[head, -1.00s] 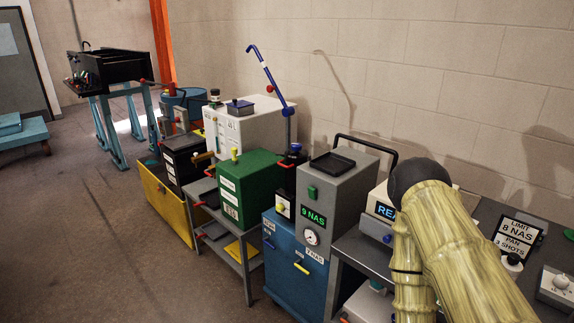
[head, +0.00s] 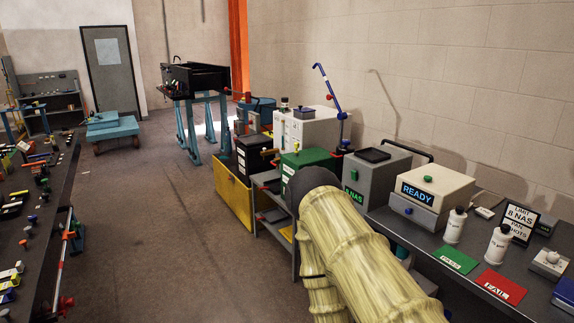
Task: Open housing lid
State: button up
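No part in view is marked as the housing, so I cannot tell which lid is meant. A grey box (head: 381,178) with a green NAS display has a black tray-like top and a black loop handle. A beige box (head: 434,188) with a lit READY display looks closed. A green box (head: 309,158) and a white box (head: 314,129) stand farther back, and a black box (head: 196,79) is on a blue stand. My own arm, in a yellowish sleeve, crosses the lower middle and hides parts of the grey and green boxes. My gripper is out of view.
Bottles (head: 497,244), a green card (head: 455,261) and a red card (head: 500,286) lie or stand on the right bench. A dark workbench (head: 58,208) with tools runs along the left. The floor (head: 150,215) between is clear. A yellow bin (head: 233,196) stands near the middle.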

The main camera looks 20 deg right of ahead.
aim_at(342, 149)
jog(key=z, duration=0.65)
jog(key=i, duration=0.3)
jog(key=z, duration=0.8)
jog(key=i, duration=1.3)
jog(key=u, duration=0.95)
jog(key=i, duration=0.3)
jog(key=u, duration=0.25)
